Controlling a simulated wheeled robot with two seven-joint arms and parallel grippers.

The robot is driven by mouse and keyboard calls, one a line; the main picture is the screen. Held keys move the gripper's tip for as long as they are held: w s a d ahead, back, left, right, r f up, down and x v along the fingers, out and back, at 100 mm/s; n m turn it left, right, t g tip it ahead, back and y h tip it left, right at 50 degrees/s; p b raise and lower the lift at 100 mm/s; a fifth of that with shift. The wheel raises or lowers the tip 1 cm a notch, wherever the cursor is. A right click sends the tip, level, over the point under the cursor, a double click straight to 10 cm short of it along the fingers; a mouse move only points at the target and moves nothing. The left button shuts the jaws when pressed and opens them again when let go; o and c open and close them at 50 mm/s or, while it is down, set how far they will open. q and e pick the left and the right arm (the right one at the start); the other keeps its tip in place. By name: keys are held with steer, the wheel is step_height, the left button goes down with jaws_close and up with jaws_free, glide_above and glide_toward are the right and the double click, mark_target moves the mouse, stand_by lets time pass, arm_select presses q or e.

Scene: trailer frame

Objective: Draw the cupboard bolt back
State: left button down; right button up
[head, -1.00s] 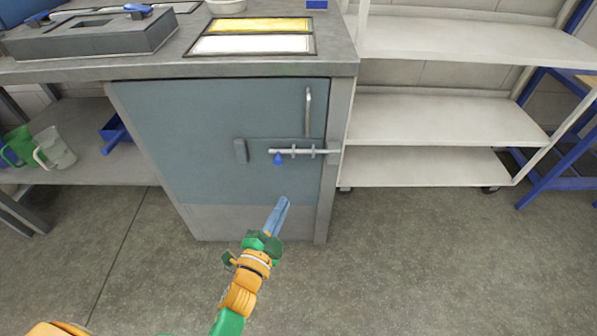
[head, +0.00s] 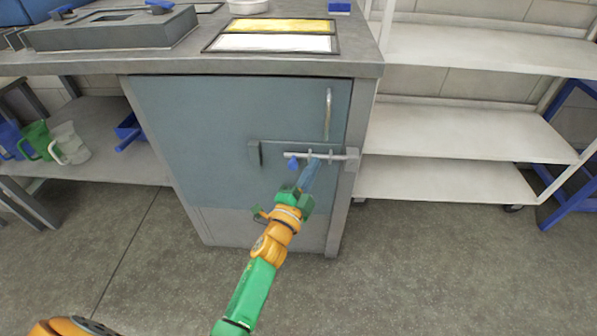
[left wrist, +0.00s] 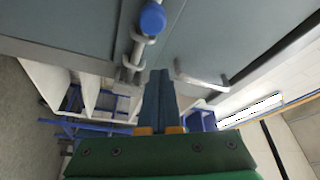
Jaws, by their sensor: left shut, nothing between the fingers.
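The cupboard door (head: 215,130) is blue-grey and closed under the worktop. The bolt (head: 322,156) is a thin metal rod lying across the door's right edge in its brackets, reaching the frame post at the right. Its blue knob (head: 292,163) hangs near the rod's left end; in the left wrist view the blue knob (left wrist: 152,19) is at the top, with the rod below it. My left gripper (head: 314,164) is shut and empty, its fingertips in front of the bolt just right of the knob. Whether they touch the rod cannot be told. My right gripper does not show.
A vertical handle (head: 328,114) stands on the door above the bolt. A grey stop block (head: 254,153) is left of the knob. White shelves (head: 460,130) stand at the right. Jugs (head: 70,146) sit on the lower shelf at left. The floor in front is clear.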

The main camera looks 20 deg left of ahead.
arm_select(q)
steer(key=a, duration=0.1)
steer(key=a+f, duration=0.1)
steer(key=a, duration=0.1)
steer(key=shift+a+f, duration=0.2)
steer(key=shift+f, duration=0.2)
steer(key=a, duration=0.2)
steer(key=s+a, duration=0.1)
steer(key=a, duration=0.2)
steer(key=shift+s+p, duration=0.2)
steer(key=shift+p, duration=0.15)
